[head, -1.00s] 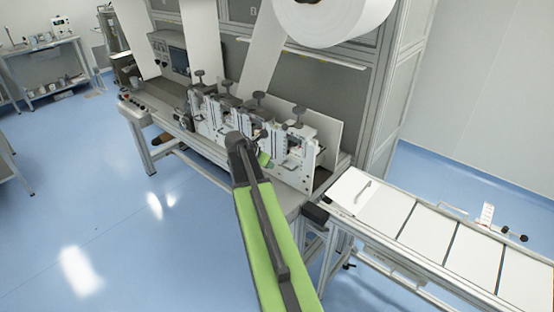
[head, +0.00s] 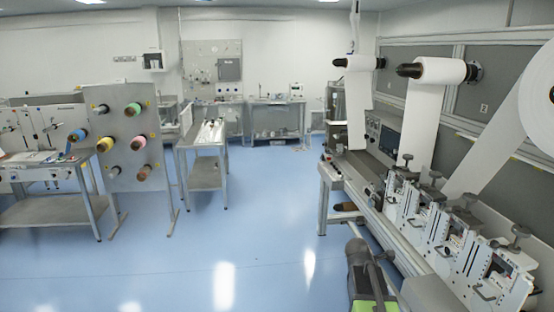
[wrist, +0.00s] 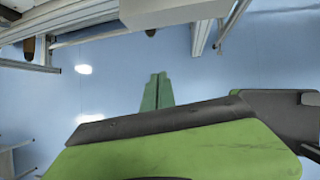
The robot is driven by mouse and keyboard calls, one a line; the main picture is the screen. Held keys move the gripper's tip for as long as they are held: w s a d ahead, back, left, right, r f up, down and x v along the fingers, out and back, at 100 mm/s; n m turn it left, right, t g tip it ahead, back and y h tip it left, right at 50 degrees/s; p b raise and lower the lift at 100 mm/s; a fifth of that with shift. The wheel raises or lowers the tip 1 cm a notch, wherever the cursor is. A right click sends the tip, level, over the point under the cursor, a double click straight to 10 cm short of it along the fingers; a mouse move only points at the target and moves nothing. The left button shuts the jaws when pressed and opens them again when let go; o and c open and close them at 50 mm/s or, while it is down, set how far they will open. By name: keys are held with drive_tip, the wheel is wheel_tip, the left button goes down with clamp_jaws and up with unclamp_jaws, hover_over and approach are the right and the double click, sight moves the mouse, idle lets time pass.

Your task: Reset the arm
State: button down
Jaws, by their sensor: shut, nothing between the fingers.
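My gripper (wrist: 157,76) shows in the wrist view as two green fingers side by side. They are shut and empty, over blue floor. My own green and dark arm link fills the lower part of that view. In the head view only part of my arm shows, low and right of centre, close in front of the web converter (head: 437,240). The gripper's fingers cannot be made out there.
Rollers with white web (head: 440,71) hang above the converter at right. A panel with coloured spools (head: 121,135) and a workbench (head: 45,209) stand at left. A narrow table (head: 204,174) stands farther back. Blue floor (head: 262,215) is open in the middle.

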drive_tip(key=s+a+f+m+y+b, duration=0.1)
drive_tip(key=s+a+f+m+y, duration=0.1)
drive_tip(key=a+m, duration=0.4)
drive_tip(key=s+a+f+m+g+y+b, duration=0.1)
drive_tip(key=s+a+f+m+y, duration=0.1)
drive_tip(key=s+a+m, duration=0.3)
drive_tip(key=s+a+f+m+g+y, duration=0.1)
drive_tip(key=s+a+f+m, duration=0.3)
drive_tip(key=a+m, duration=0.5)
drive_tip(key=a+y, duration=0.1)
drive_tip(key=a, duration=0.1)
drive_tip(key=shift+s+a+b, duration=0.15)
drive_tip(key=shift+a+b, duration=0.2)
drive_tip(key=shift+b, duration=0.05)
